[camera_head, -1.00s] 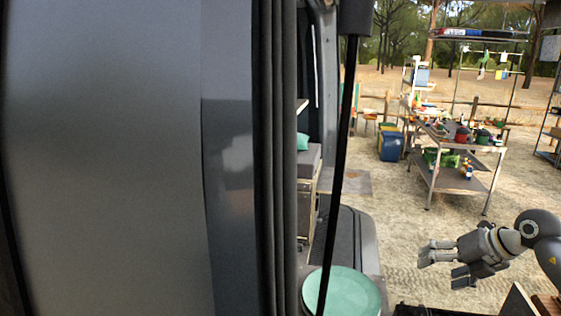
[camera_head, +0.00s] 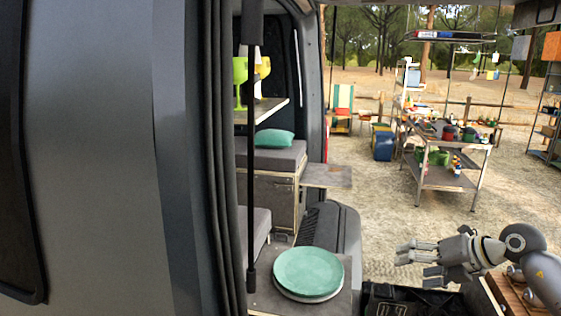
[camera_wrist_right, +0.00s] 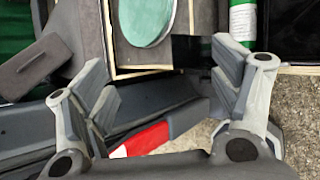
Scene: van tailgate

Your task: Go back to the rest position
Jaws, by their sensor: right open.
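My right gripper (camera_head: 418,264) is at the lower right of the head view, its fingers pointing left. It is open and nothing is between its fingers. In the right wrist view my right gripper (camera_wrist_right: 168,100) also shows with its fingers spread wide. A stack of green and white plates (camera_head: 309,272) stands on a surface at the van's edge, left of the gripper and apart from it. A green plate (camera_wrist_right: 146,18) shows beyond the fingertips in the wrist view. My left gripper is in neither view.
The van's dark side panel (camera_head: 90,150) fills the left. Inside are a cushion (camera_head: 274,138), a bench and a shelf with green and yellow cups (camera_head: 240,80). A metal trolley (camera_head: 445,178) with several items stands on the sandy ground. Open ground lies between it and the van.

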